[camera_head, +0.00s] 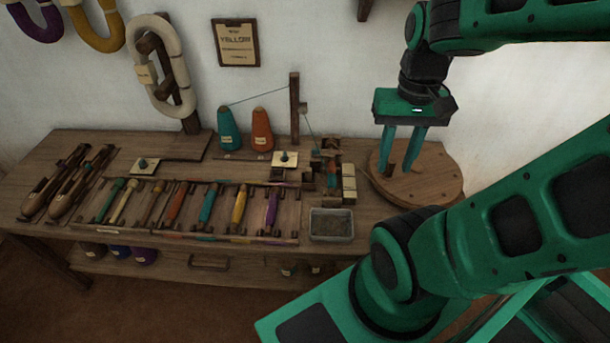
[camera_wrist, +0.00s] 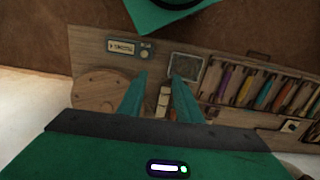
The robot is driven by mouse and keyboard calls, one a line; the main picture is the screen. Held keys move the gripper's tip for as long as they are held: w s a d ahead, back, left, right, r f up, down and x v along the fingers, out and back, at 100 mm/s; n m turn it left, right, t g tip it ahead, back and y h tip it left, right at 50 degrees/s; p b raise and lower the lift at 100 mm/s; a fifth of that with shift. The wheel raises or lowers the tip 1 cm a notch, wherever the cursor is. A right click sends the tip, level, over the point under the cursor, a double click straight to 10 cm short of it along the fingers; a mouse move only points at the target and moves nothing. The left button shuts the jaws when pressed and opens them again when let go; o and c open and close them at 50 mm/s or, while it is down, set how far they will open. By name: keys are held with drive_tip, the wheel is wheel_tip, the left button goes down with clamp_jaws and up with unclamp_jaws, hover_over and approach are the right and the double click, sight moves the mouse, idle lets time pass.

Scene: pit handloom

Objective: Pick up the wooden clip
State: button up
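My gripper (camera_head: 396,171) is open, with its two green fingers pointing down over the round wooden board at the right end of the bench. In the wrist view my gripper (camera_wrist: 157,76) shows its fingers apart, with bench surface between them and nothing held. I cannot make out the wooden clip for sure. A small brown wooden piece (camera_head: 390,169) shows beside the left fingertip, low over the round board; it may be the clip. I cannot tell whether a finger touches it.
The round board (camera_head: 440,187) stands near the white wall. Left of it are a metal tray (camera_head: 331,226), small wooden blocks, a post with thread, and teal (camera_head: 229,130) and orange (camera_head: 262,131) cones. Several coloured bobbins and shuttles (camera_head: 68,183) cover the bench farther left.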

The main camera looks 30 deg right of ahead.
drive_tip(key=shift+o, duration=0.4)
drive_tip(key=shift+s+r, duration=0.15)
drive_tip(key=shift+s, duration=0.2)
drive_tip(key=m+t+y, duration=0.3)
drive_tip(key=m+y, duration=0.1)
drive_tip(key=m, duration=1.4)
approach(309, 169)
drive_tip(key=x, duration=0.5)
drive_tip(key=shift+w+d, duration=0.1)
drive_tip(key=shift+x, duration=2.7)
drive_tip(key=shift+c, duration=0.3)
drive_tip(key=shift+r, duration=0.1)
clamp_jaws()
